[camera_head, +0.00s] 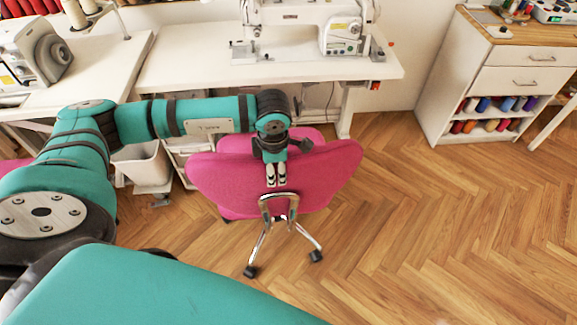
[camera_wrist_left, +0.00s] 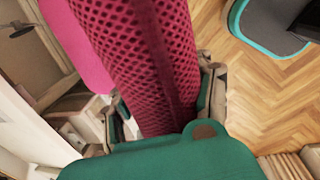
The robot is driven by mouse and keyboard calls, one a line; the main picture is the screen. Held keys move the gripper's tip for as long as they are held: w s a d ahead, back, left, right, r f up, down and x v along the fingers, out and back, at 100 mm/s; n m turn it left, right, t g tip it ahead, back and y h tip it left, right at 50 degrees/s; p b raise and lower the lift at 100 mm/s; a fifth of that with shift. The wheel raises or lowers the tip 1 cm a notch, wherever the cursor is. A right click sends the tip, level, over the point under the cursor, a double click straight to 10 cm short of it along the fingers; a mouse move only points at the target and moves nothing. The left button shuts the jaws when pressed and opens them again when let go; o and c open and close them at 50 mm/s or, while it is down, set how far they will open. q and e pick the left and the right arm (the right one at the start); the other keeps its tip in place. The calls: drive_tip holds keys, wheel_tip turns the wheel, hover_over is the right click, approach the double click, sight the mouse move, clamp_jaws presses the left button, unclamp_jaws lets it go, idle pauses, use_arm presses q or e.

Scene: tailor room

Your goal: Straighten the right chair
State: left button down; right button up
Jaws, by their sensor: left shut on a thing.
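A pink swivel chair (camera_head: 325,172) stands in front of the white sewing table (camera_head: 190,72) in the head view, with its backrest towards me and its chrome legs on the floor. My left gripper (camera_head: 275,180) reaches over the top edge of the backrest at its middle and is shut on it. In the left wrist view the pink mesh backrest (camera_wrist_left: 140,60) runs between the two fingers of my left gripper (camera_wrist_left: 160,105). The seat is mostly hidden behind the backrest. My right gripper is not in view.
A sewing machine (camera_head: 305,30) stands on the table. A white bin (camera_head: 143,167) is under the table, left of the chair. A white drawer cabinet (camera_head: 505,85) with thread spools stands at the right. The wooden floor (camera_head: 430,220) right of the chair is clear.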

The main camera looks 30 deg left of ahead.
use_arm(q)
drive_tip(key=shift+s+a, duration=0.25)
drive_tip(key=shift+a, duration=0.15)
drive_tip(key=shift+c, duration=2.3)
unclamp_jaws()
drive_tip(key=r, duration=0.4)
drive_tip(key=s+r, duration=0.1)
drive_tip(key=r, duration=0.3)
drive_tip(key=d+r, duration=0.1)
drive_tip(key=r, duration=0.3)
drive_tip(key=shift+s, duration=0.15)
drive_tip(key=shift+f, duration=0.1)
